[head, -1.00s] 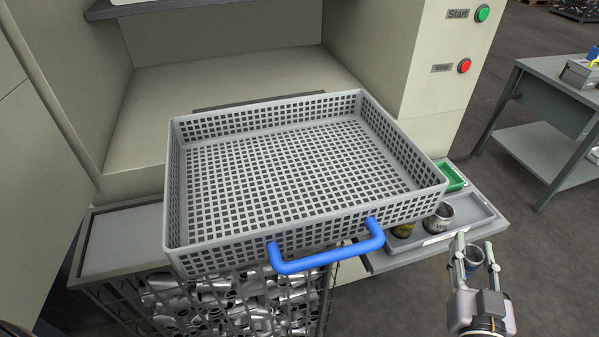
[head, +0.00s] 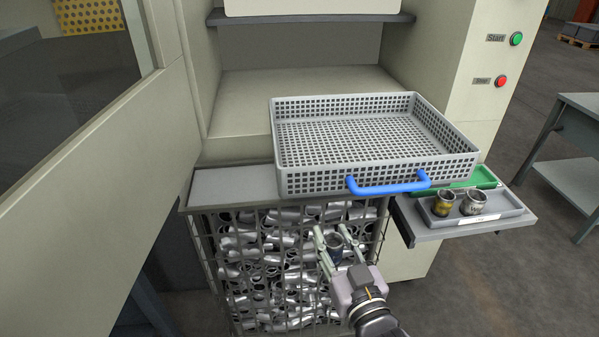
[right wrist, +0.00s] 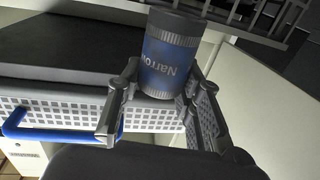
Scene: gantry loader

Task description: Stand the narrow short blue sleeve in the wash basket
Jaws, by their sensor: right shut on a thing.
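The narrow blue sleeve (right wrist: 170,62), with a blue band reading "Narrow" and dark ends, is held between the fingers of my right gripper (right wrist: 160,108) in the right wrist view. In the head view the right gripper (head: 338,240) is shut on the sleeve (head: 336,249), in front of and below the wash basket. The wash basket (head: 372,178) is a grey, shallow mesh tray with a blue handle (head: 388,188) at its front; it looks empty. It also shows in the right wrist view (right wrist: 62,107). My left gripper is not in view.
A wire cage (head: 235,290) full of silver sleeves stands under the basket. To the right, a shelf (head: 425,236) holds a grey tray (head: 503,209) with a yellowish sleeve (head: 443,204) and a silver sleeve (head: 474,202), beside a green tray (head: 487,176). The machine's walls flank the basket.

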